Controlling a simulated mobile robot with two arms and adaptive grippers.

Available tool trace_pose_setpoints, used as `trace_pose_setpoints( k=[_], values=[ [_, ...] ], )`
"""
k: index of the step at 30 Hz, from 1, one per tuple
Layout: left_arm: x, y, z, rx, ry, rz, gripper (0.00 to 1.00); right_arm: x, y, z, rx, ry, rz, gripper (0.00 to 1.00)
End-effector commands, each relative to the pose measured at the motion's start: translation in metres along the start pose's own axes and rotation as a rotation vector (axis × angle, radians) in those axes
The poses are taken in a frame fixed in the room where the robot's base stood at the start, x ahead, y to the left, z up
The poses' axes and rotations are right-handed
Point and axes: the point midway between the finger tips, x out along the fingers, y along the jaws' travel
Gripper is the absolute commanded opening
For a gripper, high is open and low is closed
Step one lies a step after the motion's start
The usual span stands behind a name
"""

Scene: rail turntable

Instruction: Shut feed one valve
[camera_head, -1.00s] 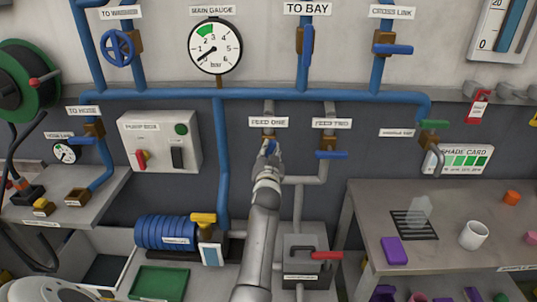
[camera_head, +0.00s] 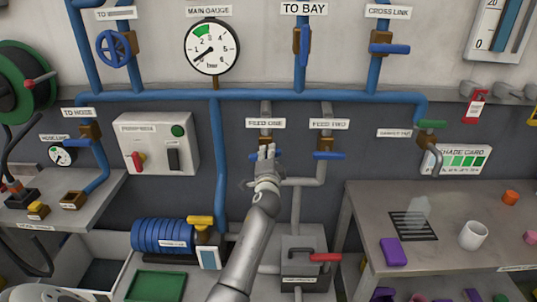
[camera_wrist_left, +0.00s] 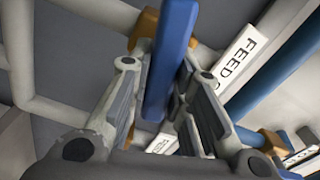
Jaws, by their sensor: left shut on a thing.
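The feed one valve, with a brown body (camera_head: 265,141) and a blue lever (camera_head: 281,155), sits on a grey pipe under the FEED ONE label (camera_head: 265,123). My left gripper (camera_head: 266,153) is in front of this valve and hides the middle of its lever. Blue shows on both sides of the fingers, so the lever appears to lie crosswise to the pipe. In the left wrist view the blue lever (camera_wrist_left: 172,60) stands between the fingers of my left gripper (camera_wrist_left: 160,100), which is shut on it. My right gripper is not in view.
The feed two valve's blue lever (camera_head: 328,156) lies crosswise close on the right. The blue main pipe (camera_head: 300,95) runs above. The main gauge (camera_head: 212,47) hangs above left. A grey box with a red lever (camera_head: 325,257) stands below.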

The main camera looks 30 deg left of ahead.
Motion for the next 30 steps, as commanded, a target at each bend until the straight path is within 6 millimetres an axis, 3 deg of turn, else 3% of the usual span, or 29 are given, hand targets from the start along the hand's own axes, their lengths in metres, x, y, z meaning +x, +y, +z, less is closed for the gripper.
trace_pose_setpoints(
  k=[12,30],
  values=[
    [0.0009,0.0001,0.0013,0.234,-0.002,-0.003,0.00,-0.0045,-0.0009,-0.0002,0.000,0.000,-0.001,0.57],
    [0.0012,-0.0004,0.0020,0.283,-0.003,-0.005,0.00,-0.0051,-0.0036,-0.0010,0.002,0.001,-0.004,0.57]
  ],
)
